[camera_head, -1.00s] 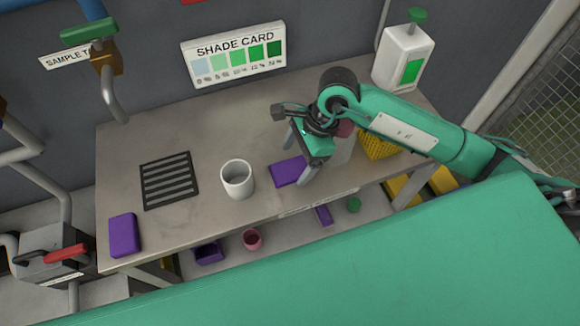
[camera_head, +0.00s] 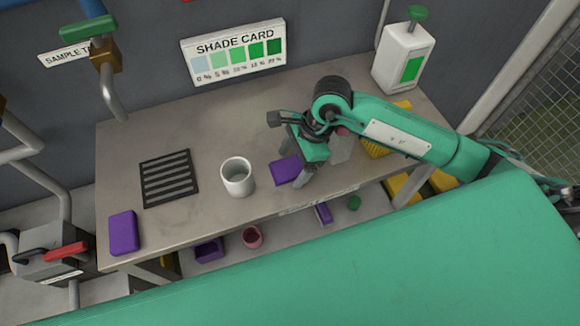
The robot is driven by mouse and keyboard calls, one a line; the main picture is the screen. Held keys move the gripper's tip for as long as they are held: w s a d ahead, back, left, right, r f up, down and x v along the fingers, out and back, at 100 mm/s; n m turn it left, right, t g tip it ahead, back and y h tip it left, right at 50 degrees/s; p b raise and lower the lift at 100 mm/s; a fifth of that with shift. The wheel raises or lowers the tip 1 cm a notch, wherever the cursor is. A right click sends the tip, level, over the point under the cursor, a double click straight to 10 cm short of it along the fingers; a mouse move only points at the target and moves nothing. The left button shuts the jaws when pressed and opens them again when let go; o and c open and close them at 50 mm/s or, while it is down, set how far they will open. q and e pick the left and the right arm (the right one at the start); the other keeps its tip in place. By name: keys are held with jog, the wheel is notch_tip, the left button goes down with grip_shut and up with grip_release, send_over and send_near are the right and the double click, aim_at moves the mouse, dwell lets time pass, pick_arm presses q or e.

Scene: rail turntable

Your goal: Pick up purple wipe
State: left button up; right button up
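A purple wipe (camera_head: 284,171) lies near the front edge of the table, just right of the white mug. My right gripper (camera_head: 295,171) is low at the wipe's right end, its near finger beside the wipe. The far finger is partly hidden, so I cannot tell whether the fingers grip the wipe. A second purple block (camera_head: 124,233) lies at the table's front left corner, well apart from the gripper. My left gripper is not in view.
A white mug (camera_head: 237,179) stands close left of the wipe. A black slotted mat (camera_head: 169,179) lies farther left on the table (camera_head: 215,132). A yellow basket (camera_head: 377,147) and a white dispenser (camera_head: 402,62) are to the right. A lower shelf holds small items.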

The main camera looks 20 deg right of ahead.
aim_at(293, 165)
jog(key=c, duration=0.8)
jog(key=shift+c, duration=0.2)
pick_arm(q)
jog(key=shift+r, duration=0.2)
pick_arm(e)
jog(key=shift+r, duration=0.1)
